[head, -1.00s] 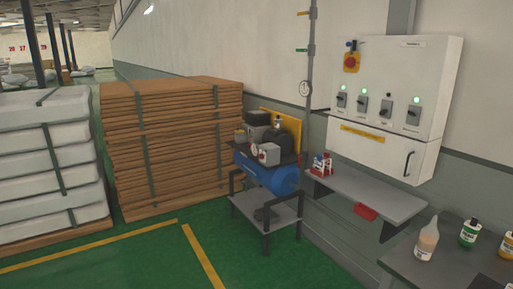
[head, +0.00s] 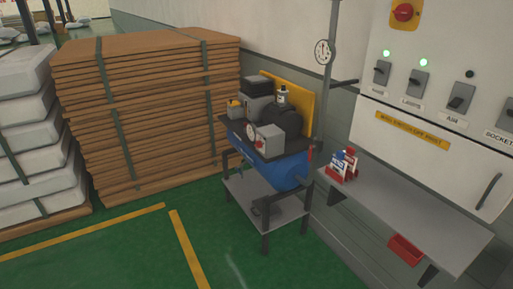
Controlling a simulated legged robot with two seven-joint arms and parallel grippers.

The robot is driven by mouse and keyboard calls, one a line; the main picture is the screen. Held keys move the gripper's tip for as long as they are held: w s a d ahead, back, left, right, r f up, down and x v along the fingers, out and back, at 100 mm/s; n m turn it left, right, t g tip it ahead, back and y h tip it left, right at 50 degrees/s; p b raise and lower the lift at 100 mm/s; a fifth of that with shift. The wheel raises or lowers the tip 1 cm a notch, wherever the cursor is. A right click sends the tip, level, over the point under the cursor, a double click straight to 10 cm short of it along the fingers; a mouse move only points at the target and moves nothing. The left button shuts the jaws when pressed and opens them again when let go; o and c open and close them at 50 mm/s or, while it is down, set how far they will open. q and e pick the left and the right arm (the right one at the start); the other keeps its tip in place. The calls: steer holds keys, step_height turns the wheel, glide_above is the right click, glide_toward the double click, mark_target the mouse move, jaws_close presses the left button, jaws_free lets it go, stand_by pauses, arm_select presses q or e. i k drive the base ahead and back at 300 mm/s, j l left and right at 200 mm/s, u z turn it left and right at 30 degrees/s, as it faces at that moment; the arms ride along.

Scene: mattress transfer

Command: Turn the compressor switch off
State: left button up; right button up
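The compressor has a blue tank (head: 275,172) and sits on a dark stand. On its front is a grey box (head: 268,141) beside a round dial with red on it (head: 249,144); whether this box carries a switch is too small to tell. On the wall, a white cabinet (head: 390,150) has a row of dark lever switches. The lever switch (head: 460,98) above a label that seems to read "AIR" has a dark lamp (head: 470,74) over it. The two switches to its left have lit green lamps. Neither gripper is in view.
Stacked brown boards (head: 150,110) stand behind left. The green floor (head: 120,255) in front is clear.

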mark_target(258, 144)
steer(key=i+j, duration=0.5)
steer(key=i+j+z, duration=0.15)
steer(key=i+j, duration=0.85)
steer(key=i+j+z, duration=0.15)
steer(key=i+j, duration=0.75)
steer(key=j, duration=0.35)
steer(key=i+l+z, duration=0.05)
